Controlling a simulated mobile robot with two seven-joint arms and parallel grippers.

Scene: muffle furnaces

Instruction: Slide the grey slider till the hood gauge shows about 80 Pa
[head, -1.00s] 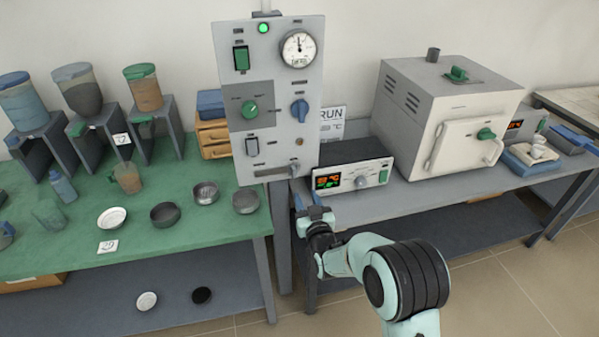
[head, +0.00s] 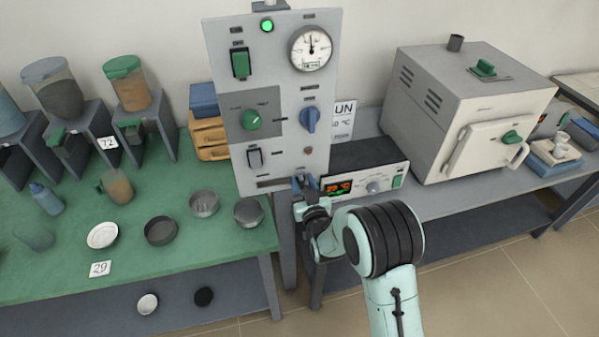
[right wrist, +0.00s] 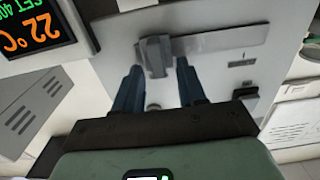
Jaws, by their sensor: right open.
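The hood gauge (head: 311,48) is a round white dial at the top right of the grey upright panel (head: 290,85). Its needle points nearly straight up; the numbers are too small to read. The slider slot (head: 272,182) runs along the panel's bottom edge. In the right wrist view the grey slider (right wrist: 155,55) stands at one end of the slot. My right gripper (right wrist: 158,82) is open, its two dark fingers pointing at the panel, one on each side of the slider. In the head view my right gripper (head: 306,188) hides the slider. My left gripper is not in view.
A furnace controller (head: 372,177) with a lit display stands close to the right of my gripper. A white furnace (head: 465,115) is farther right. The green bench (head: 60,235) at left bears bowls, jars and hoppers. The panel also has a green knob (head: 251,120) and a blue knob (head: 309,119).

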